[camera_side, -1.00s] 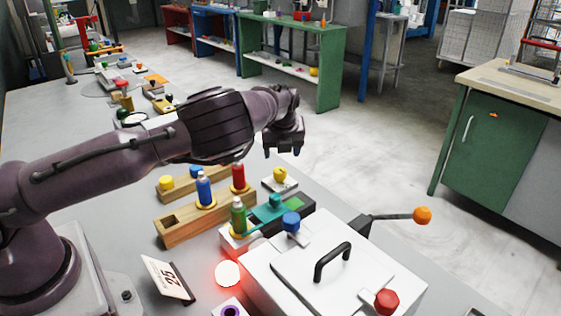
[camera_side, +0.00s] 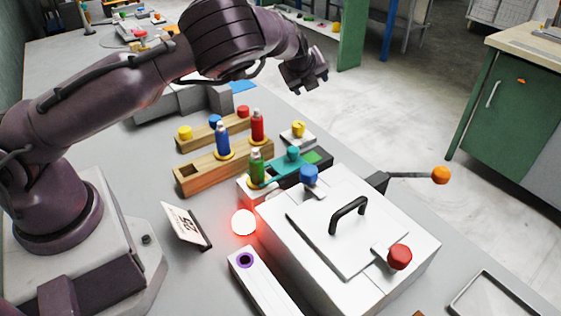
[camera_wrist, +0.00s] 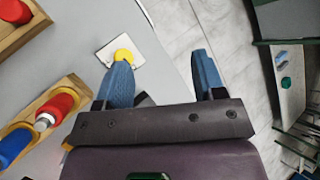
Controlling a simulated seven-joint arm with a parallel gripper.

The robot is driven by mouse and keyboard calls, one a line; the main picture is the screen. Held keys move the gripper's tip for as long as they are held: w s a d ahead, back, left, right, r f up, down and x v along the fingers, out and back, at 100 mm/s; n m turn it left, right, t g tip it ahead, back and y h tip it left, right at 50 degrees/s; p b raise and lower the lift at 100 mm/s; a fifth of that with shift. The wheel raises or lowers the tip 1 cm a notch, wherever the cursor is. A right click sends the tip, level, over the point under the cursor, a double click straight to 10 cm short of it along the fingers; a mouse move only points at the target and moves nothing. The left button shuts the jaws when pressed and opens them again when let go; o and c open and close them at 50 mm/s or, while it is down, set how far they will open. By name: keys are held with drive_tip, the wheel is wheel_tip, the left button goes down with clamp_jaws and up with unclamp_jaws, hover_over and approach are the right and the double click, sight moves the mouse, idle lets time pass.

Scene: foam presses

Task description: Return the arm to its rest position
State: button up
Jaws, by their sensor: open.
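My purple-brown arm reaches across the upper left of the side view. My gripper (camera_side: 308,85) hangs in the air above and beyond the bottles, near the table's far edge. In the wrist view my gripper (camera_wrist: 160,60) shows two blue fingers spread apart with nothing between them. The red bottle (camera_side: 257,127) and the blue bottle (camera_side: 222,140) stand upright in the wooden rack (camera_side: 205,177).
A black lever with an orange knob (camera_side: 440,175) juts right from the press. A red knob (camera_side: 399,257), glowing lamp (camera_side: 243,222) and number card (camera_side: 187,226) are nearby. A yellow button (camera_side: 298,129) sits on a white plate. A green cabinet (camera_side: 510,105) stands right, across open floor.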

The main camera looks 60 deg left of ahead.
drive_tip(key=s+a+r+n+g+y, duration=0.1)
drive_tip(key=s+a+r+n, duration=0.15)
drive_tip(key=s+n, duration=0.4)
drive_tip(key=s+a+r+n+g+y, duration=0.1)
drive_tip(key=s+a+r+n, duration=0.1)
drive_tip(key=s+r+n, duration=0.45)
drive_tip(key=s+d+r+n+h, duration=0.3)
drive_tip(key=s+d, duration=0.4)
drive_tip(key=s, duration=0.4)
drive_tip(key=s+d+r+n+h, duration=0.3)
drive_tip(key=s+d+r+n, duration=0.2)
drive_tip(key=s, duration=0.7)
drive_tip(key=shift+s+d+r, duration=0.25)
drive_tip(key=shift+d+r, duration=0.45)
drive_tip(key=shift+d, duration=0.6)
